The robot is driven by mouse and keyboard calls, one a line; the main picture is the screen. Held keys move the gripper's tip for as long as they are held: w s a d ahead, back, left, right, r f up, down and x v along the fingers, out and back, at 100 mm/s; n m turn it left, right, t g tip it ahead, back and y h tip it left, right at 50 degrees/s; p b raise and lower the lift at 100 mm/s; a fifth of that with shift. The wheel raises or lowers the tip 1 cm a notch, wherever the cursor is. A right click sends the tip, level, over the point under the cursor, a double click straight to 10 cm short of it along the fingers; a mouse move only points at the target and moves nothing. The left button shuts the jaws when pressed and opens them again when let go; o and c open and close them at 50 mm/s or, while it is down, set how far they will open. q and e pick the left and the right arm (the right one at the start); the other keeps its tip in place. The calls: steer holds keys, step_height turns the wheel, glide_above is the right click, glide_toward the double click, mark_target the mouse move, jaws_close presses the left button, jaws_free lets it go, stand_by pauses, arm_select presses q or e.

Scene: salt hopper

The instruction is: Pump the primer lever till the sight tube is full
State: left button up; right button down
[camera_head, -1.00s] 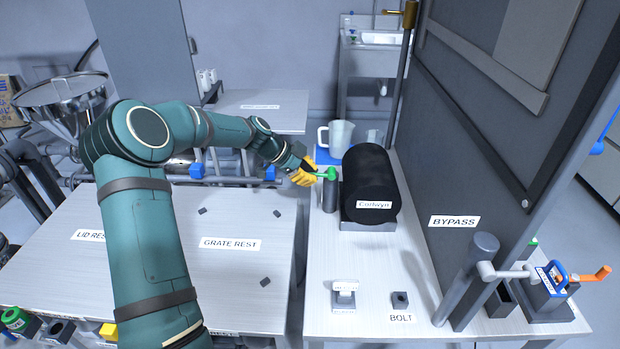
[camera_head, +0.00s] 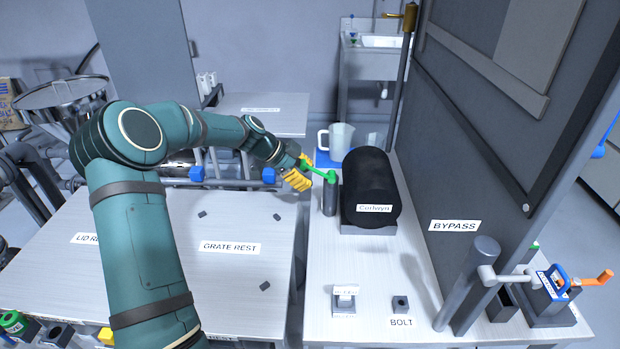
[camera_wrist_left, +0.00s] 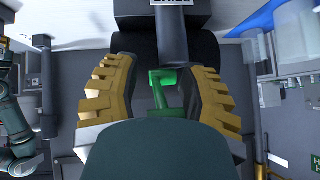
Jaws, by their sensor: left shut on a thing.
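The green primer lever (camera_head: 318,171) sits on a short dark grey post (camera_head: 329,197) beside a black cylinder labelled Colwyn (camera_head: 370,183). Its bar slopes up to the left from the post. My left gripper (camera_head: 300,177), with yellow ribbed fingers, is shut on the outer end of the lever. In the left wrist view the green lever (camera_wrist_left: 164,92) shows between the two yellow fingers (camera_wrist_left: 160,100). I cannot make out a sight tube or its level. My right gripper is not in view.
A clear jug (camera_head: 341,140) on a blue mat stands behind the cylinder. The dark BYPASS panel (camera_head: 470,150) rises on the right. The GRATE REST table (camera_head: 230,290) lies left, mostly clear.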

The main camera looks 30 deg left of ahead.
arm_select(q)
steer(key=v, duration=1)
stand_by(0.3)
